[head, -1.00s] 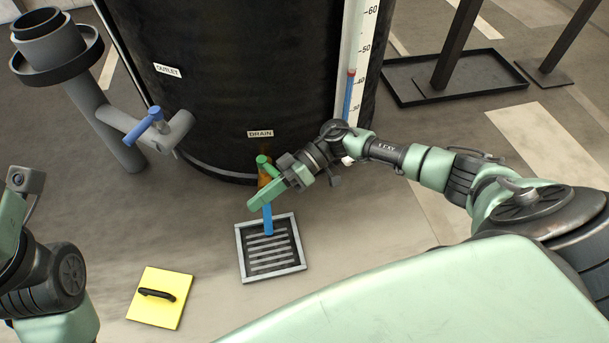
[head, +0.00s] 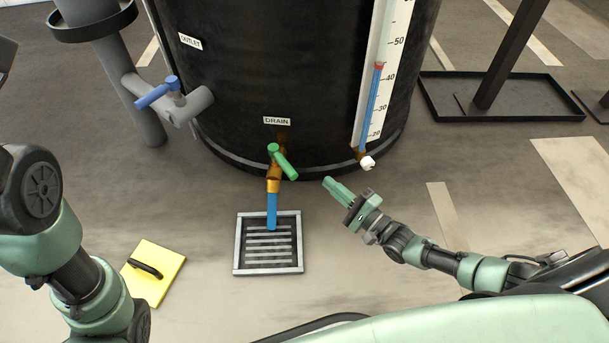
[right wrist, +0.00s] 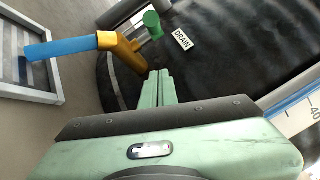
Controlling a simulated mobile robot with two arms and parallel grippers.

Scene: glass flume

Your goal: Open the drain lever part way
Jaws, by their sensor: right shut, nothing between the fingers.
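The green drain lever (head: 284,162) sits on the brass drain tap (head: 274,185) under the DRAIN label (head: 277,121). It slants down to the right from its pivot. In the right wrist view the lever (right wrist: 152,24) shows beyond the shut fingertips (right wrist: 161,74). My left arm is at the left edge; its gripper is not seen.
The black tank (head: 230,80) stands behind the tap. Its gauge (head: 378,90) is to the right, with a red mark just above 40. The blue outlet lever (head: 157,93) is at the left. A yellow plate with a handle (head: 165,282) lies left of the grate (head: 238,245).

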